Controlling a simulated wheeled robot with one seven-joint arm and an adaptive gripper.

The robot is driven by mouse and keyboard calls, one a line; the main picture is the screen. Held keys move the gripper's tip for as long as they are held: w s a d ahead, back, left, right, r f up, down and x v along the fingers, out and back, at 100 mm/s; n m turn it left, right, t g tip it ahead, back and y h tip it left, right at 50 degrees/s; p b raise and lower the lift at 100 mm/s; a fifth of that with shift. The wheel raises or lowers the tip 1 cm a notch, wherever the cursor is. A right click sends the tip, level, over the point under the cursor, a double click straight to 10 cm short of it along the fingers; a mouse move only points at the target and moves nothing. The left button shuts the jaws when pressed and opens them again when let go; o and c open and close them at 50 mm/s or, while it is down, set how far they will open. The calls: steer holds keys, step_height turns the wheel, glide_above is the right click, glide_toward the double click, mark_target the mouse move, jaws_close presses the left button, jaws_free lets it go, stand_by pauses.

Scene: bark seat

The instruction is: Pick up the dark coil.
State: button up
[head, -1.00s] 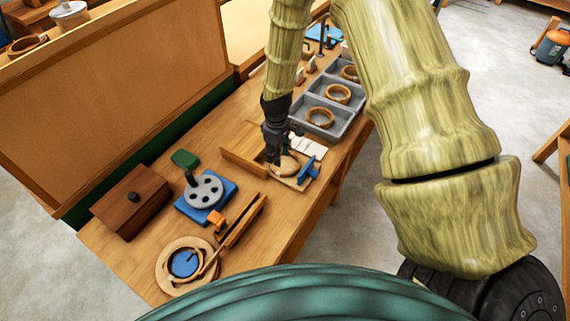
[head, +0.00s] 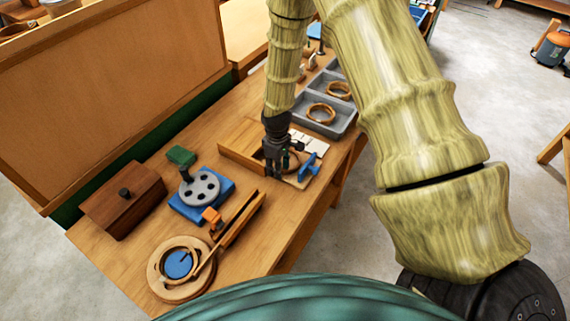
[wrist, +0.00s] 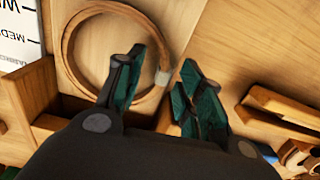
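A thin brown coil (wrist: 69,52) lies flat on a pale wooden board in the wrist view, with a small grey band (wrist: 163,78) on its near right side. In the head view the coil (head: 296,161) is small and partly hidden behind my gripper (head: 276,170). In the wrist view my gripper (wrist: 165,64) is open. Its two dark green-padded fingers stand on either side of the banded part of the coil. I cannot tell whether either finger touches it.
A blue clamp (head: 308,167) stands right beside the coil's board, and a white lettered card (wrist: 22,38) lies by it. Grey trays (head: 345,128) with lighter rings are behind. A blue-based wheel fixture (head: 201,190), brown lidded box (head: 122,201) and round wooden jig (head: 160,284) occupy the near bench.

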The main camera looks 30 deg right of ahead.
jaws_close()
steer(key=shift+r, duration=0.15)
step_height(320, 180, up, 10)
steer(key=b, duration=0.2)
stand_by(0.7)
